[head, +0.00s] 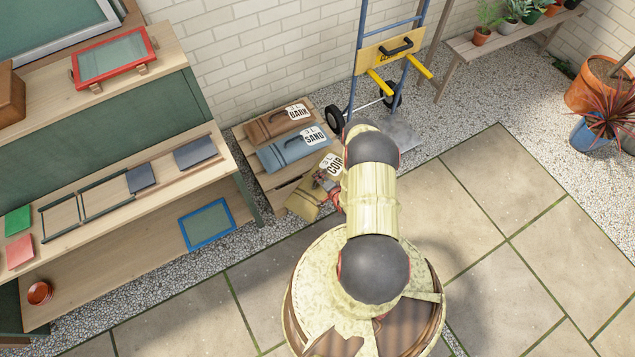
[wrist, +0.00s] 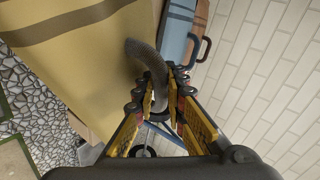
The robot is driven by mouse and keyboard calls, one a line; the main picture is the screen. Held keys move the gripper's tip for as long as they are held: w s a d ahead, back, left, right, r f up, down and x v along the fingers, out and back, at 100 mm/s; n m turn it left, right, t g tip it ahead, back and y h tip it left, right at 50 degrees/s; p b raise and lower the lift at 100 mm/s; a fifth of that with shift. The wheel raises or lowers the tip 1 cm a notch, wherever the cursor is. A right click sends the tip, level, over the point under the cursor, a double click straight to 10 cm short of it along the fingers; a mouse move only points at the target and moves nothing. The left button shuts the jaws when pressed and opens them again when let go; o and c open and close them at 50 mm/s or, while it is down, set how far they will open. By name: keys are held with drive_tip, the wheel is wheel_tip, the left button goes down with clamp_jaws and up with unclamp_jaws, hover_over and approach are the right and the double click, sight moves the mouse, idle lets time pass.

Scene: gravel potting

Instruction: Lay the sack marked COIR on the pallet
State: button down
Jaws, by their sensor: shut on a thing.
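The tan sack marked COIR (head: 303,203) is at the front end of the wooden pallet (head: 268,184), beside the blue sack. My gripper (head: 330,187) is shut on its dark handle, and my arm hides part of the sack. In the wrist view the COIR sack (wrist: 85,70) fills the upper left, and its curved grey handle lies between the fingers of my gripper (wrist: 160,88). Whether the sack touches the pallet or hangs just above it, I cannot tell.
The blue SAND sack (head: 292,151) and the brown BARK sack (head: 277,122) lie side by side on the pallet. A blue hand truck (head: 385,58) stands at the wall behind. A wooden shelf bench (head: 120,195) is at left. Paving at right is clear.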

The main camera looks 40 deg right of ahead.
drive_tip(key=shift+w+f, duration=0.35)
drive_tip(key=shift+w, duration=0.1)
wheel_tip(320, 180, down, 3)
drive_tip(key=shift+w+f+b, duration=0.1)
drive_tip(key=shift+b, duration=0.85)
drive_tip(key=c, duration=2.3)
unclamp_jaws()
drive_tip(key=shift+f, duration=0.15)
drive_tip(key=o, duration=0.5)
